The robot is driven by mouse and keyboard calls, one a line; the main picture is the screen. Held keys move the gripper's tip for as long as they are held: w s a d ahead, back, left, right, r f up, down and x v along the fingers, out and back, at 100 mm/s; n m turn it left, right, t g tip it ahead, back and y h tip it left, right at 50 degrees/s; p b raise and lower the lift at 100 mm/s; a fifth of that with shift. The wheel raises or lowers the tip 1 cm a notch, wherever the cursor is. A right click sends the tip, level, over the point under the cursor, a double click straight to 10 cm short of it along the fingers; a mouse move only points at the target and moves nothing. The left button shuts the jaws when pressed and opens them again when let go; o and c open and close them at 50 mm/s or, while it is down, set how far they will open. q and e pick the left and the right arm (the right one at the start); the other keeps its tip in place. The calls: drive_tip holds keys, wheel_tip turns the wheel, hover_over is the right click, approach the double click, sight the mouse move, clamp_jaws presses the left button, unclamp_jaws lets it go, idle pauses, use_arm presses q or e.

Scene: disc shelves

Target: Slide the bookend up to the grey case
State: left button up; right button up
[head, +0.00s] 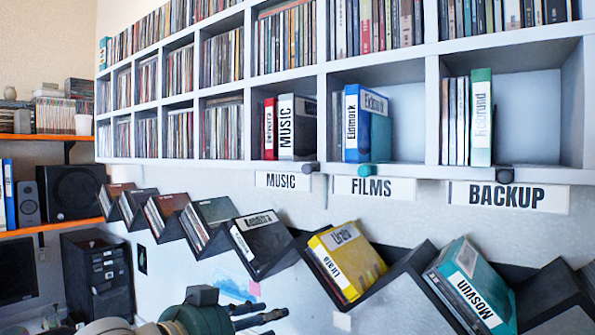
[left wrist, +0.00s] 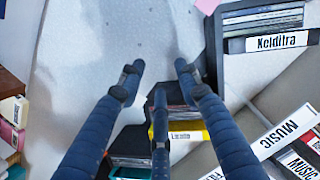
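A dark grey case with a white MUSIC spine (head: 303,125) stands beside a red case (head: 270,128) in the compartment above the MUSIC label, in the head view. My left gripper (head: 264,317) is low at the bottom of the head view, well below the shelf. In the left wrist view its fingers (left wrist: 160,73) are apart and empty. My right gripper is not in view.

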use_arm(q)
wheel_tip(320, 180, up, 12)
drive_tip(key=s+m+t+h, duration=0.1)
drive_tip(key=s+m, duration=0.1)
drive_tip(key=m+t+h, duration=0.1)
drive_tip(key=m+h, duration=0.1)
drive_tip(key=m, duration=0.1)
approach(305, 170)
drive_tip(key=p+x, duration=0.4)
drive_tip(key=x, duration=0.3)
drive_tip(key=shift+w+d+r, duration=0.1)
drive_tip(key=shift+r, duration=0.05)
drive_tip(key=shift+w+d, duration=0.2)
drive_tip(key=shift+w, duration=0.15)
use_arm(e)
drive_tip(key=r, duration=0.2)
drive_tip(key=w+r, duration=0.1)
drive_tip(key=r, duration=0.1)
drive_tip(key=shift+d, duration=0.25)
use_arm(q)
clamp_jaws()
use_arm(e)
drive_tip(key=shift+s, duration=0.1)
